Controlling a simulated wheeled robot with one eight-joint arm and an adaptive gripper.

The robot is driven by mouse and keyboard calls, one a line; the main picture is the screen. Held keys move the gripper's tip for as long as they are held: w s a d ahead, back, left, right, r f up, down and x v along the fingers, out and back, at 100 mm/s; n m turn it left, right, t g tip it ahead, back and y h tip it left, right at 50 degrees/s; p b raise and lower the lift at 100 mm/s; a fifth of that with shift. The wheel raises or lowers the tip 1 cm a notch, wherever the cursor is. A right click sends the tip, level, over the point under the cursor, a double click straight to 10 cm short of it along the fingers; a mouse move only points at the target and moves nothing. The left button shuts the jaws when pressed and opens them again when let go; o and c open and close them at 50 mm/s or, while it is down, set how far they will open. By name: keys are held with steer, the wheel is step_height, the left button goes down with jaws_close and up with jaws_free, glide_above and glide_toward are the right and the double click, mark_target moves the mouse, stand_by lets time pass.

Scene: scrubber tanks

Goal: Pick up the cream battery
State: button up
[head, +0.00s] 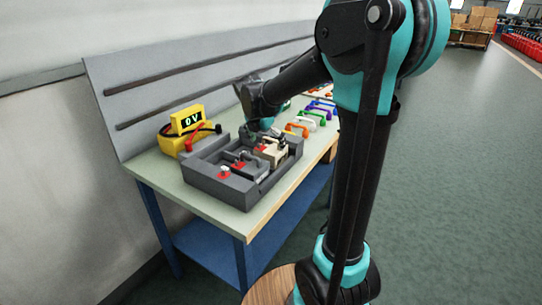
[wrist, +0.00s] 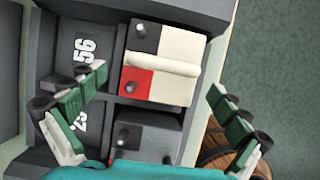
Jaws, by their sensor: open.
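The cream battery (wrist: 172,52) sits in a compartment of the grey tray (wrist: 88,25) in the wrist view. It has a cream handle bar, a dark corner with a post, and a red corner with a post. In the head view the cream battery (head: 273,153) is at the tray's far right part. My gripper (wrist: 158,82) is open, with one finger to the left of the battery and the other to its right, and nothing between them is gripped. In the head view my gripper (head: 258,128) is just above the tray's back end, partly hidden by its own links.
A grey battery (wrist: 150,133) sits beside the cream one. A yellow meter (head: 186,124) reading 0 V stands left of the tray on the workbench (head: 160,172). Several coloured handled items (head: 319,110) line the bench's far part. Open floor lies to the right.

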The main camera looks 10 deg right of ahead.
mark_target(270, 147)
steer(key=x, duration=0.5)
steer(key=shift+d, duration=0.15)
steer(key=c, duration=1.8)
steer(key=shift+r, duration=0.1)
